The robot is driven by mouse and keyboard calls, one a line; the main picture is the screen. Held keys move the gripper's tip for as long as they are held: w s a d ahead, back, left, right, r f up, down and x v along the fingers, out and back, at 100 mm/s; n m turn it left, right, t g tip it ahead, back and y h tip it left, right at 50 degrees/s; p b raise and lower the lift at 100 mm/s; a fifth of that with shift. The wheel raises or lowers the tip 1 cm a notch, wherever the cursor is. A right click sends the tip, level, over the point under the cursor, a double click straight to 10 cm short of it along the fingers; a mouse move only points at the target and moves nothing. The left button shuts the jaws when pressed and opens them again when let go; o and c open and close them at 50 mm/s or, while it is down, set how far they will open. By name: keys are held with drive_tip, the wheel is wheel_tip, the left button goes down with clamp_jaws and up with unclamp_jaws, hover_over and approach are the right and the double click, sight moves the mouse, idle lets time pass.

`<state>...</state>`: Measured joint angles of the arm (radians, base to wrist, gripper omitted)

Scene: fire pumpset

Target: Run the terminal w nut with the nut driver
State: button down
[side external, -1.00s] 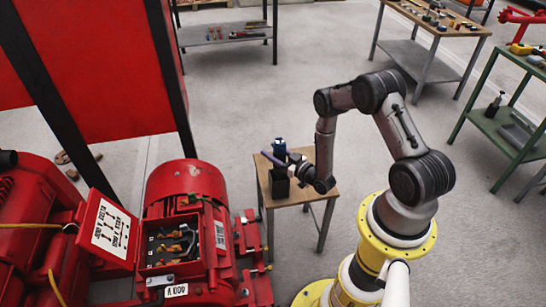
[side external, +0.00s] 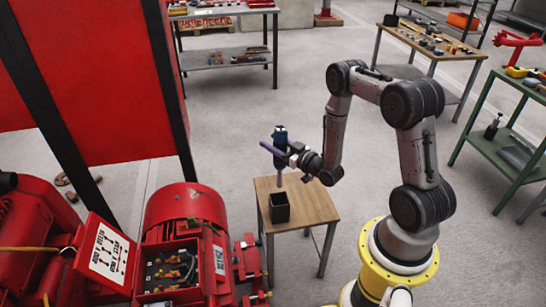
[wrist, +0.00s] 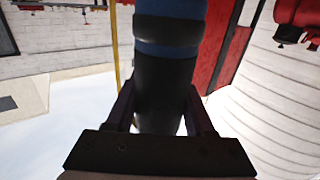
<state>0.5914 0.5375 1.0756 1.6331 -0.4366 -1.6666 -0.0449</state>
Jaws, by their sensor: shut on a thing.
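The nut driver (side external: 280,134), with a blue and black handle, is upright in my gripper (side external: 279,152). Its grey shaft hangs down over the black square holder (side external: 280,209) on the small wooden table; the shaft tip appears at or just above the holder's opening. In the wrist view the driver's handle (wrist: 167,90) fills the middle, between the two dark fingers of my gripper (wrist: 165,108). The open terminal box (side external: 171,269) on the red motor is at lower left, with wires and terminals inside. The terminal w nut is too small to pick out.
The small wooden table (side external: 314,204) stands between my base and the red motor (side external: 187,204). The terminal box lid (side external: 106,252) hangs open at its left. A red panel with black posts rises behind the motor. Other benches stand farther back and right.

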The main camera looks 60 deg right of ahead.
wheel_tip(320, 180, up, 7)
drive_tip(key=w+a+f+n+y, duration=0.1)
drive_tip(key=w+a+n+y, duration=0.1)
drive_tip(key=w+a, duration=0.55)
drive_tip(key=w+a+n+y, duration=0.1)
drive_tip(key=w+a+y, duration=0.25)
drive_tip(key=a, duration=0.65)
drive_tip(key=w+a+n+g+y, duration=0.1)
drive_tip(key=w+a+n+y, duration=0.1)
drive_tip(key=a, duration=1)
drive_tip(key=w+a+n+y, duration=0.1)
drive_tip(key=w+a+y, duration=0.1)
drive_tip(key=a, duration=0.9)
wheel_tip(320, 180, down, 5)
drive_tip(key=shift+s+r, duration=0.1)
drive_tip(key=shift+r, duration=0.05)
wheel_tip(320, 180, down, 8)
drive_tip(key=shift+s+f, duration=0.1)
drive_tip(key=shift+f, duration=0.85)
idle(1.2)
